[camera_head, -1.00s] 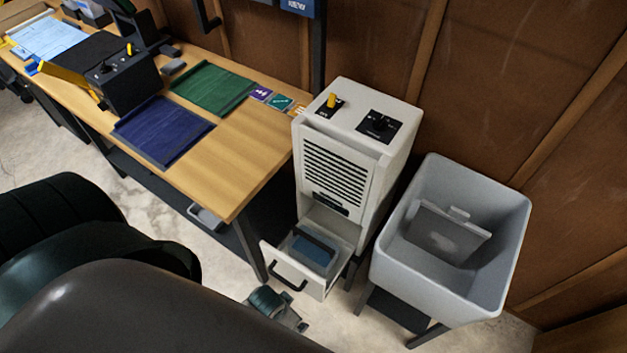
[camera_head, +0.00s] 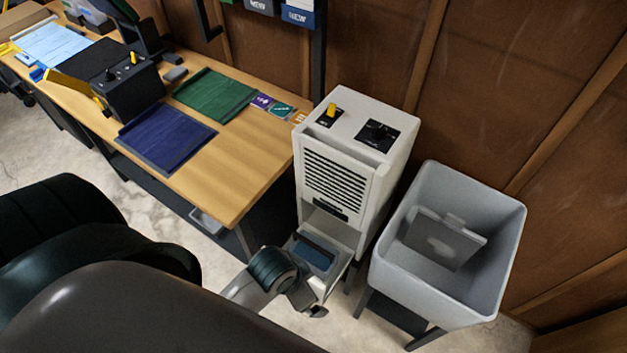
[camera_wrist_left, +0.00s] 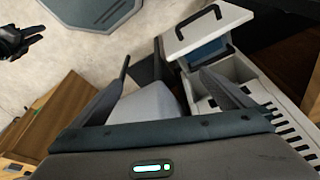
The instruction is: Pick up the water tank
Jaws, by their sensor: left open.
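The water tank (camera_head: 315,253) is a blue-grey box in the pulled-out lower drawer (camera_head: 334,275) of a white dehumidifier (camera_head: 350,165). In the left wrist view the tank (camera_wrist_left: 208,50) shows partly, behind the drawer front with its black handle (camera_wrist_left: 198,22). My left gripper (camera_head: 308,300) is beside the drawer front in the head view and hides part of it. In the left wrist view its two fingers (camera_wrist_left: 165,80) are spread apart, with the tank beyond them and nothing held. A dark gripper-like part (camera_wrist_left: 14,42), apparently my right gripper, shows at the left edge; its jaws are unclear.
A grey utility sink (camera_head: 382,270) with a grey panel (camera_head: 445,240) inside stands right of the dehumidifier. A wooden workbench (camera_head: 250,170) with blue and green mats is to the left. Some concrete floor shows in front.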

